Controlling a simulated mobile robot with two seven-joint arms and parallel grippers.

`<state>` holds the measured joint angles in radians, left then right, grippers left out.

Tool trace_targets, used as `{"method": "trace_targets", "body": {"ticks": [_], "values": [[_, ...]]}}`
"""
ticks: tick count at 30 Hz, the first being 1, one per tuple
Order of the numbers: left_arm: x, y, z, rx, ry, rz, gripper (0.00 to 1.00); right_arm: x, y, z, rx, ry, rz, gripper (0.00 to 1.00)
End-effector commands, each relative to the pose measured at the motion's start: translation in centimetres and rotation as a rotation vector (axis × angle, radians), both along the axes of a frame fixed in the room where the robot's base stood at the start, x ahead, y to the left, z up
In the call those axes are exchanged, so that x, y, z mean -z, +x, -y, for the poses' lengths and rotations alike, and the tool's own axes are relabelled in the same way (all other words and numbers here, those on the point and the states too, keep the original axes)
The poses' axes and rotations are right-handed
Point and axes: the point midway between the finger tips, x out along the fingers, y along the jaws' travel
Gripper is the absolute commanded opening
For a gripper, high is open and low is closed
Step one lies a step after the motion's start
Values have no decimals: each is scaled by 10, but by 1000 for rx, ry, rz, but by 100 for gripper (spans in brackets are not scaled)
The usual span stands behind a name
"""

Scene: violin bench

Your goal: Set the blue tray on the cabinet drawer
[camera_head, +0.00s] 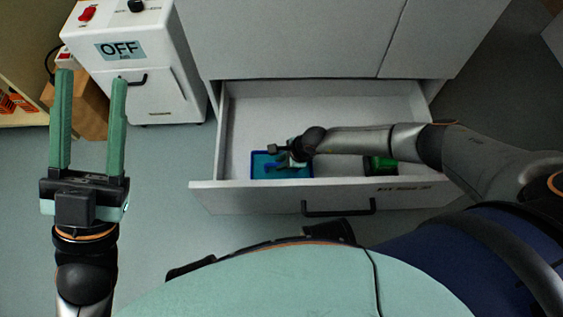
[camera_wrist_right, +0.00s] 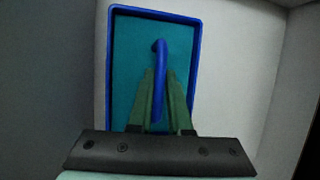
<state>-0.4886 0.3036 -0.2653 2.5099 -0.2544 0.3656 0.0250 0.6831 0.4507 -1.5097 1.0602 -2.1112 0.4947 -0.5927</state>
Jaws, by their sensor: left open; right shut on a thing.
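The blue tray (camera_head: 263,168) is inside the open cabinet drawer (camera_head: 245,115), toward its left front in the head view. In the right wrist view the tray (camera_wrist_right: 133,45) has a raised blue rim, a teal floor and a blue loop handle. My right gripper (camera_wrist_right: 160,88) is shut on the handle; in the head view it (camera_head: 284,160) is over the tray. Whether the tray rests on the drawer floor I cannot tell. My left gripper (camera_head: 91,85) is open and empty, outside the drawer to the left.
A green object (camera_head: 380,164) lies in the drawer, partly under my right arm. The drawer front has a dark handle (camera_head: 338,208). A white machine (camera_head: 135,60) with an OFF label stands at the back left. Much of the drawer floor is bare.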

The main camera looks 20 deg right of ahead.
Motion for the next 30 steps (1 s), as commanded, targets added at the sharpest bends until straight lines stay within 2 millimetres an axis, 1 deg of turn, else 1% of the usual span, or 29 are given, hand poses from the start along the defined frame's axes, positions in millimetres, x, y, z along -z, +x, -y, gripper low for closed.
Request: {"method": "trace_targets", "body": {"ticks": [3,4,11,21,26,30], "values": [[-1,0,0,0,-1,0,50,1,1,0,1,1,2,0],[0,0,0,0,-1,0,50,2,0,1,-1,-1,0,20],[0,0,0,1,-2,-1,50,2,0,1,0,-1,0,46],[-1,0,0,0,-1,0,50,-2,0,0,0,0,0,47],[-21,0,-2,4,-13,-2,50,-23,-5,7,0,-1,0,47],[-45,-1,-5,8,-32,3,50,-49,-12,16,1,0,-2,47]]}}
